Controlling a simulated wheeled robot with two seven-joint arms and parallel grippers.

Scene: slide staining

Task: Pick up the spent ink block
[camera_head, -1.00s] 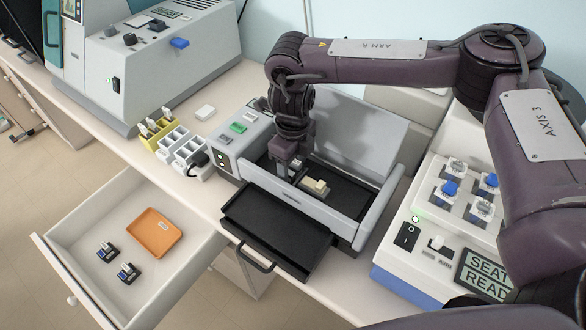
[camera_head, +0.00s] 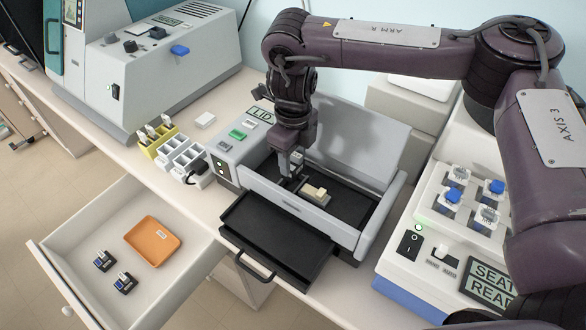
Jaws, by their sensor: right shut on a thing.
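My right gripper (camera_head: 291,172) reaches down into the open bay of the grey machine (camera_head: 246,165) in the middle. It is shut on a small dark block, which I take to be the spent ink block (camera_head: 291,184). The fingers hide much of it, and I cannot tell how far it is clear of the bay floor. A cream block (camera_head: 314,194) sits in the bay just to the right of the fingers. My left gripper is not in view.
A black tray (camera_head: 275,243) sticks out at the machine's front. An open drawer (camera_head: 60,225) at left holds an orange tray (camera_head: 153,241) and two small dark blocks (camera_head: 104,260). A white rack (camera_head: 182,155) stands left of the machine, a device with blue-capped pieces (camera_head: 452,196) right.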

